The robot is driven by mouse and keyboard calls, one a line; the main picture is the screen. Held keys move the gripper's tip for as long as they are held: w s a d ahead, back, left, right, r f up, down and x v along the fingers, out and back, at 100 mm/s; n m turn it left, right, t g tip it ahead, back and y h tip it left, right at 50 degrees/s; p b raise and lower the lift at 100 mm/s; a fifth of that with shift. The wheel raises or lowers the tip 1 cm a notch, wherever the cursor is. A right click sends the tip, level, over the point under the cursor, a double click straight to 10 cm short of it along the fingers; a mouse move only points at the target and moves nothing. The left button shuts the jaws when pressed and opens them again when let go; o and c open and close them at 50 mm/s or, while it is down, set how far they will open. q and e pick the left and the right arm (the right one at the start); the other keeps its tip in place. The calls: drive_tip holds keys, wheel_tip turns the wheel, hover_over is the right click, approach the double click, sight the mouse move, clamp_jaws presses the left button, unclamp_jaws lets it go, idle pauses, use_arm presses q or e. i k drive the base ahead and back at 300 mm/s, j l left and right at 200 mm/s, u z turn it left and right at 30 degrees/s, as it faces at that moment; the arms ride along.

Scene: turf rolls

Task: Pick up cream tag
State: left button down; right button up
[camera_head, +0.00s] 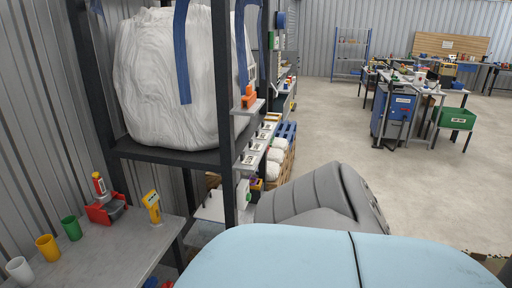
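I cannot make out a cream tag for certain in the head view. Small pale labels (250,159) show on the narrow shelves at the rack's right side, but they are too small to tell apart. Neither of my grippers is in view.
A grey bench (110,246) at the lower left holds white, yellow (47,247) and green cups, a red device (105,209) and a yellow tool (152,206). A dark rack (165,153) carries a big white sack (170,80). Concrete floor (325,125) is open at right, before a blue cabinet (395,110).

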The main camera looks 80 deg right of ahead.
sight(254, 146)
drive_tip(key=z, duration=1.7)
drive_tip(key=i+l+z, duration=0.2)
drive_tip(key=l, duration=0.25)
drive_tip(key=i+l+z, duration=0.25)
drive_tip(key=i+l, duration=0.65)
